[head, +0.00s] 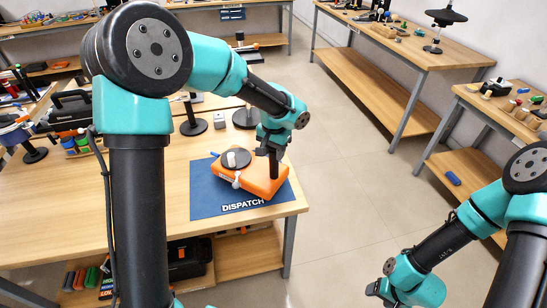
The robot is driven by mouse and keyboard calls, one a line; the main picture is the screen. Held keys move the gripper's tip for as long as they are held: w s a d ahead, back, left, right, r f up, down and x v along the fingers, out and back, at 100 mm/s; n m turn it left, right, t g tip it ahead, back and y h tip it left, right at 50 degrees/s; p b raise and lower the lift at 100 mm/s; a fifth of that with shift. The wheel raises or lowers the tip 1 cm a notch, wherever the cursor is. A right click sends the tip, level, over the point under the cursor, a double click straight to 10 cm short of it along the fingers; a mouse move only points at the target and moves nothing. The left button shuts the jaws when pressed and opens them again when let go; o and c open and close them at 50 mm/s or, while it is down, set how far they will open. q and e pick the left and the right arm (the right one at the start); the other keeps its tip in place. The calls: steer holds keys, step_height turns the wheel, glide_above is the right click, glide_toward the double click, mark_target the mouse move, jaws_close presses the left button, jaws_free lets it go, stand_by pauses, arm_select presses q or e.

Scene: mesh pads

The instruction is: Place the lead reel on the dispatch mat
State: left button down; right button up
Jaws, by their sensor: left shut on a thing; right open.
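The lead reel, as I take it, is an orange flat body (258,184) with a dark disc and a pale knob on top. It is over the blue dispatch mat (205,203) at the table's front right corner, covering much of it. I cannot tell whether it rests on the mat or hangs just above it. My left gripper (273,172) points down and is shut on the reel's right part; its fingertips are partly hidden. My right gripper (373,290) is open and empty, low over the floor at the right, away from the table.
Two dark round-based stands (193,126) (246,118) are behind the mat. A black and orange case (70,112) and small items are at the table's left. A lower shelf (245,255) holds boxes. Other benches stand at the back and right. The floor between is clear.

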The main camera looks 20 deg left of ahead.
arm_select(q)
steer(key=shift+w+a+f, duration=0.1)
steer(key=shift+w+f, duration=0.1)
steer(key=shift+f, duration=0.7)
steer(key=shift+w+f, duration=0.15)
steer(key=shift+f, duration=0.7)
steer(key=c, duration=0.6)
jaws_free()
step_height(320, 180, up, 12)
steer(key=shift+f, duration=0.1)
